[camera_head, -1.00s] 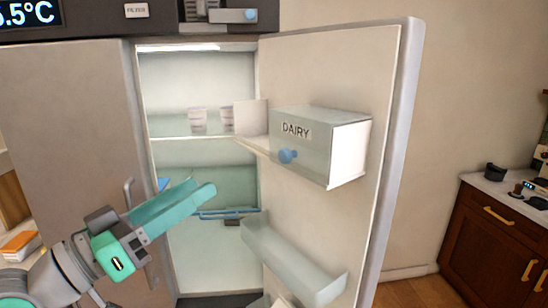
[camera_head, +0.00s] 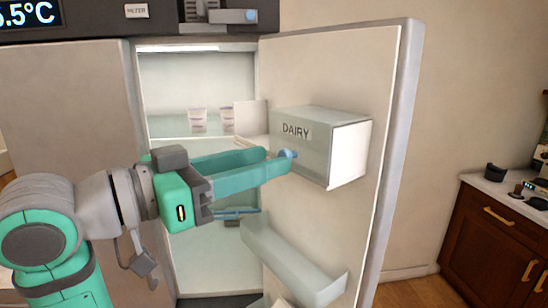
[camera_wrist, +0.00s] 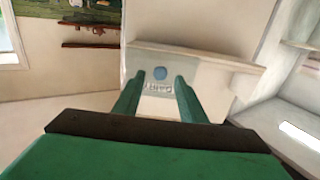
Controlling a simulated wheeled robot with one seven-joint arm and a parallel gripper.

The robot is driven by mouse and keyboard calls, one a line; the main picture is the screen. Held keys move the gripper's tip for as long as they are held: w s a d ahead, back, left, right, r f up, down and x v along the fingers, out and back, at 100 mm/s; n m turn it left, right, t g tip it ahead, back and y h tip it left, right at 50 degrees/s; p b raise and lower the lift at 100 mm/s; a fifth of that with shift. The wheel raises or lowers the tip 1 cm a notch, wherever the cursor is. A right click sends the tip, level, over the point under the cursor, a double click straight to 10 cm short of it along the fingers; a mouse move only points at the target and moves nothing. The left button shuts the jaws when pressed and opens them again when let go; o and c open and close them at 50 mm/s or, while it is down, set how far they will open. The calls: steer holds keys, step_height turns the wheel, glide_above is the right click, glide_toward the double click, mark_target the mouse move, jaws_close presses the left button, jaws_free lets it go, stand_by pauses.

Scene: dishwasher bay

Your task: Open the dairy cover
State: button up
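The dairy cover (camera_head: 292,131) is a translucent grey-green front marked DAIRY, on a box mounted on the inside of the open fridge door. It looks shut. I cannot tell whether a finger touches the knob.
The fridge door (camera_head: 345,75) stands wide open to the right. A lower door bin (camera_head: 290,262) is below my gripper. Small cups (camera_head: 198,119) stand on a fridge shelf. A brown cabinet (camera_head: 500,235) is at the far right.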

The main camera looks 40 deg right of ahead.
mark_target(311, 142)
steer(key=d, duration=0.3)
